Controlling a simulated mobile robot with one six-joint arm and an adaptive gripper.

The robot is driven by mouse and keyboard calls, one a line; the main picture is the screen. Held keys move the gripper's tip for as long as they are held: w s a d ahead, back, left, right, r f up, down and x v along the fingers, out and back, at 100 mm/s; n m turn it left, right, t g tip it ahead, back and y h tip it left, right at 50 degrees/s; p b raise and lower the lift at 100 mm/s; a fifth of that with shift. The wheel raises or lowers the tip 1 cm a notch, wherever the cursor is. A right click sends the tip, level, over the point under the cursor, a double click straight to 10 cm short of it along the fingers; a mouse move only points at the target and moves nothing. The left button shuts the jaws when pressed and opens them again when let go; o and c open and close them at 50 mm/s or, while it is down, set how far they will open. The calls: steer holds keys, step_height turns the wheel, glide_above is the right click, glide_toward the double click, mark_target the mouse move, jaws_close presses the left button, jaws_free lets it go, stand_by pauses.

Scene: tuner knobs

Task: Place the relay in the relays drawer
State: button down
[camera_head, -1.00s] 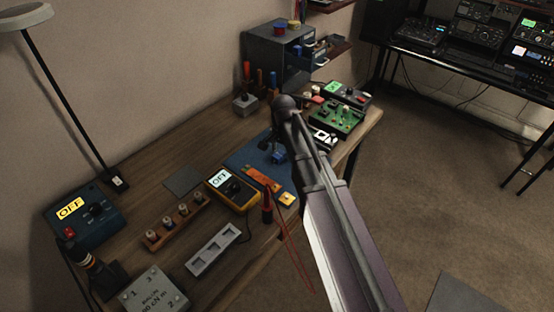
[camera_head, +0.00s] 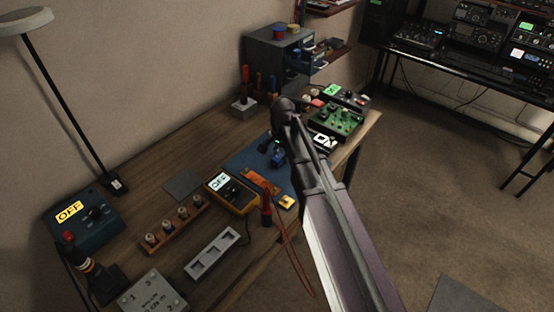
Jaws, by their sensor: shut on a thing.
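My gripper (camera_head: 272,146) is small and dark in the view, over the far part of the blue mat (camera_head: 245,160). It is shut on a small blue block, which looks like the relay (camera_head: 278,158). The arm hides part of the gripper, and I cannot tell whether the block touches the mat. The grey drawer cabinet (camera_head: 268,55) stands at the back of the bench, with drawers (camera_head: 300,64) pulled out on its right-facing front. Their labels are too small to read, so I cannot tell which is for relays.
A yellow multimeter (camera_head: 232,192) and a red probe (camera_head: 266,208) lie near the mat. A green circuit board (camera_head: 336,121) is right of my arm. Upright screwdrivers (camera_head: 259,80) stand before the cabinet. A wall shelf (camera_head: 331,8) hangs above the drawers.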

mark_target(282, 155)
steer(key=shift+r, duration=0.15)
step_height(282, 155, up, 2)
steer(key=p, duration=0.2)
steer(key=shift+r+p, duration=0.2)
steer(key=shift+p, duration=0.15)
steer(key=shift+s+r+p, duration=0.3)
steer(key=shift+r+p, duration=0.35)
steer(key=s+d, duration=0.1)
steer(key=s, duration=0.4)
steer(key=s+d, duration=0.1)
steer(key=s, duration=0.4)
steer(key=s+d+r+p, duration=0.1)
steer(key=s, duration=0.4)
steer(key=shift+d, duration=0.35)
step_height(282, 155, up, 3)
steer(key=p, duration=0.3)
steer(key=shift+r, duration=0.2)
steer(key=shift+w+d, duration=0.1)
